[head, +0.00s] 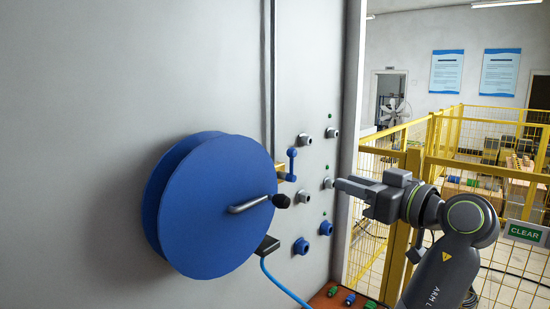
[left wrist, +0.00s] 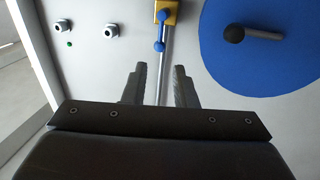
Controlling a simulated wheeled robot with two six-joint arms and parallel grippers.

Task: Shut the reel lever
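The lever (head: 291,163) is a small blue handle with rounded ends on a yellow valve body (head: 281,172), just right of the blue reel (head: 215,215). It stands in line with the grey pipe (head: 273,80). In the left wrist view the blue lever (left wrist: 160,32) and yellow valve (left wrist: 168,12) show at the top, beyond the fingertips. My left gripper (head: 342,185) is to the right of the lever, apart from it. In the left wrist view the left gripper (left wrist: 159,72) has its two fingers apart with nothing gripped between them. My right gripper is not seen.
The reel carries a crank with a black knob (head: 281,201). Several grey and blue fittings stick out of the grey panel (head: 100,80), including a grey one (head: 304,197) between lever and gripper. A yellow fence (head: 440,170) stands at the right.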

